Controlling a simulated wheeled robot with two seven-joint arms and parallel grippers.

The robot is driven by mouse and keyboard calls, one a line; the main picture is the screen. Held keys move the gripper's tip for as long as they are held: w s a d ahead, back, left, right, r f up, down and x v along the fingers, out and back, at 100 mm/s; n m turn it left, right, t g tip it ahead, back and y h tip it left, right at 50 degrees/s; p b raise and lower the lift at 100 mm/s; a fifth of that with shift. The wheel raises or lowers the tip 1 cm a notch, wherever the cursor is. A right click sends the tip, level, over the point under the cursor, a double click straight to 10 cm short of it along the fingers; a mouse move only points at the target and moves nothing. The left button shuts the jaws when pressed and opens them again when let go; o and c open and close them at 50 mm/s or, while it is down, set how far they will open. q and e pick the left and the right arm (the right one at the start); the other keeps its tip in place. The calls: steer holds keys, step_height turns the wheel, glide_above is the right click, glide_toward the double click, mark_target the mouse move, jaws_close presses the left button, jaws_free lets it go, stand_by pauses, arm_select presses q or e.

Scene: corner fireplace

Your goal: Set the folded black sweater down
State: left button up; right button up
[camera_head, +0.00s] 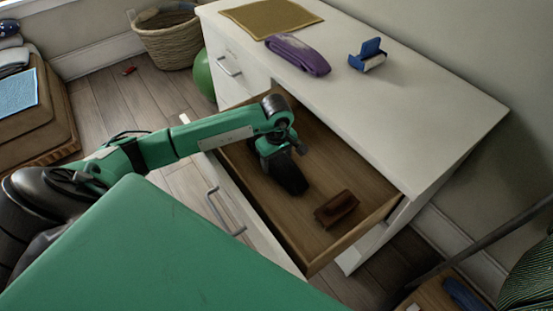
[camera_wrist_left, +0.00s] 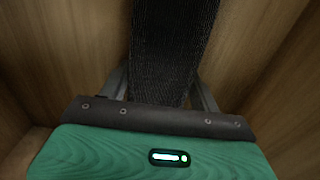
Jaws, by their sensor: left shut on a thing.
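The folded black sweater (camera_head: 288,178) hangs below my left gripper (camera_head: 275,155), inside the open drawer (camera_head: 325,165) of the white dresser. In the left wrist view the sweater (camera_wrist_left: 172,50) is a dark, knitted strip between the two grey fingers of my left gripper (camera_wrist_left: 160,88), which is shut on it. Wooden drawer surfaces surround it there. I cannot tell whether the sweater's lower end touches the drawer floor. My right gripper is not in view.
A dark brown object (camera_head: 337,209) lies in the drawer to the right of the sweater. On the dresser top (camera_head: 400,110) are a purple roll (camera_head: 298,55), a blue item (camera_head: 368,55) and a mustard cloth (camera_head: 270,18). A wicker basket (camera_head: 172,40) and green ball (camera_head: 203,74) stand behind.

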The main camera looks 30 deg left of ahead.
arm_select(q)
steer(key=shift+f, duration=0.15)
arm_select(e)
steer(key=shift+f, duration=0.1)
arm_select(q)
steer(key=o, duration=1.2)
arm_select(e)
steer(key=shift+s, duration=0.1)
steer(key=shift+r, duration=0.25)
arm_select(q)
step_height(320, 180, up, 11)
steer(key=shift+r, duration=0.65)
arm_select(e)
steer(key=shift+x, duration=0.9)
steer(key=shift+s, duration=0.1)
